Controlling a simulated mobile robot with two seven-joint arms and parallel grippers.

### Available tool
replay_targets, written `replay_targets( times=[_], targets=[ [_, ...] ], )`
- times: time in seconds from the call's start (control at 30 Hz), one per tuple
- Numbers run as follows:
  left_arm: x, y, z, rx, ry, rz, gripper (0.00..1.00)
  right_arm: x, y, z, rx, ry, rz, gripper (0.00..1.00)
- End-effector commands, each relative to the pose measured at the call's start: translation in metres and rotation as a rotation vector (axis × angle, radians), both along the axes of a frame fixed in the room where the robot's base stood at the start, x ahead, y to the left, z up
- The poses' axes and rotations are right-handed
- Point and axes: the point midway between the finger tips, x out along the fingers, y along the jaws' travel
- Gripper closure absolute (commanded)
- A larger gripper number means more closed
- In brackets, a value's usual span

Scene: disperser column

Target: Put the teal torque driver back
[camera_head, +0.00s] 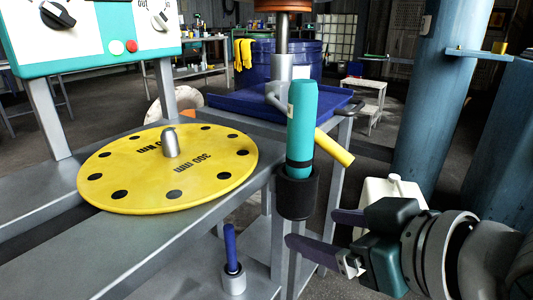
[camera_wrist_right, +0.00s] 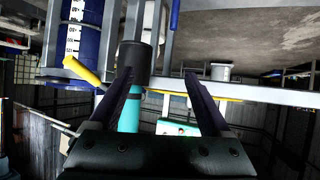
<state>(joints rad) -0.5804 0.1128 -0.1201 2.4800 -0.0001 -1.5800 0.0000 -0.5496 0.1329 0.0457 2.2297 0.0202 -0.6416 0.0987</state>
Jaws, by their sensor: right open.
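The teal torque driver (camera_head: 302,110) stands upright with its lower end in a black cup (camera_head: 297,193) at the bench's right edge. Its lower end is hidden inside the cup. My right gripper (camera_head: 313,229) is open and empty, its dark purple fingers just right of and below the cup in the head view. In the right wrist view, the scene is upside down; the teal driver (camera_wrist_right: 128,116) shows behind the left finger of my right gripper (camera_wrist_right: 158,74), with the cup (camera_wrist_right: 137,48) above. My left gripper is out of view.
A yellow bar (camera_head: 335,148) slants out behind the driver. A yellow disc (camera_head: 220,165) lies on the grey bench. A blue-handled tool (camera_head: 230,243) stands in a small holder below. A blue tray (camera_head: 240,105) and drum stand behind; a blue column (camera_head: 430,110) is at right.

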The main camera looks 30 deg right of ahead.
Motion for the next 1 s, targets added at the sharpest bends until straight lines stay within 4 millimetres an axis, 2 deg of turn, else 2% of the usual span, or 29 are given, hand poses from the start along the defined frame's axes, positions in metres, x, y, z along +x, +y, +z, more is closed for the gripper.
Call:
replay_targets(
  times=[0.1,0.2,0.3,0.4,0.53,1.0],
  targets=[
    [0.0,0.0,0.0,0.0,0.0,0.0,0.36,-0.04,0.024,-0.026,-0.014,0.275,0.051,0.19],
    [0.0,0.0,0.0,0.0,0.0,0.0,0.36,-0.077,0.037,-0.039,-0.031,0.476,0.093,0.19],
    [0.0,0.0,0.0,0.0,0.0,0.0,0.36,-0.107,0.045,-0.044,-0.045,0.619,0.127,0.19],
    [0.0,0.0,0.0,0.002,0.0,-0.001,0.36,-0.125,0.048,-0.045,-0.053,0.7,0.146,0.19],
    [0.0,0.002,0.0,0.006,-0.001,-0.003,0.36,-0.133,0.049,-0.045,-0.057,0.733,0.153,0.19],
    [0.0,0.003,0.0,0.011,-0.001,-0.007,0.36,-0.132,0.049,-0.046,-0.057,0.732,0.151,0.19]
  ],
)
